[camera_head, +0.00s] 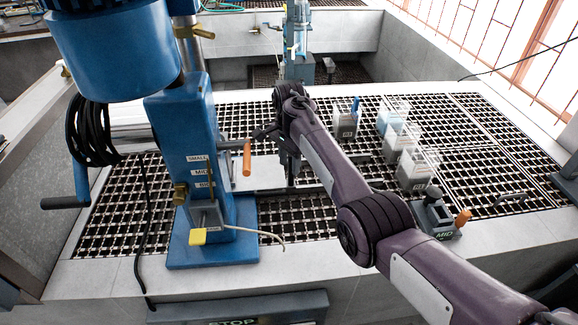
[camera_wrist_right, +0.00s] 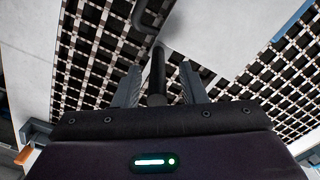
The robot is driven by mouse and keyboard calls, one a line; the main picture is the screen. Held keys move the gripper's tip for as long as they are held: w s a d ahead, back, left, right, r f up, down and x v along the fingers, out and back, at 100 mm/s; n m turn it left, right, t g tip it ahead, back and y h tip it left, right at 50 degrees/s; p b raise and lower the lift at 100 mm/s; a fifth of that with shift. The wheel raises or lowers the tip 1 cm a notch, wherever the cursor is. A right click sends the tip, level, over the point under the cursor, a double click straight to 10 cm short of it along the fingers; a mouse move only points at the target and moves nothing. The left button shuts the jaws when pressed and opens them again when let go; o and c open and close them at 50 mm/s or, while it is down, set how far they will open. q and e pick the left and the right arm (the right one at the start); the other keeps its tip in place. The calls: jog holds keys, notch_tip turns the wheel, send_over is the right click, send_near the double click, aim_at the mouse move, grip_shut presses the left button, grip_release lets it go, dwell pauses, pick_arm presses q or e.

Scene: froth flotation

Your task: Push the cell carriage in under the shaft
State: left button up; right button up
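The blue flotation machine (camera_head: 185,150) stands at the left in the head view, with a column labelled SMALL, MID and BIG and a blue foot on the grating. I cannot clearly make out the cell carriage. My right gripper (camera_head: 289,165) points down over the middle of the grating, to the right of the machine, small and dark there. In the right wrist view my right gripper (camera_wrist_right: 160,85) has its two fingers apart. A black rod (camera_wrist_right: 157,72) stands between them, with visible gaps on both sides. My left gripper is out of view.
Several grey and clear cells (camera_head: 412,165) stand on the grating at the right. A small box marked MID (camera_head: 436,218) with an orange knob stands near the front edge. An orange handle (camera_head: 247,160) sticks out beside the machine. Another blue machine (camera_head: 299,65) stands behind.

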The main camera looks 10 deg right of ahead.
notch_tip(320, 180, up, 6)
jog(key=shift+a+b, duration=0.15)
jog(key=shift+b, duration=0.55)
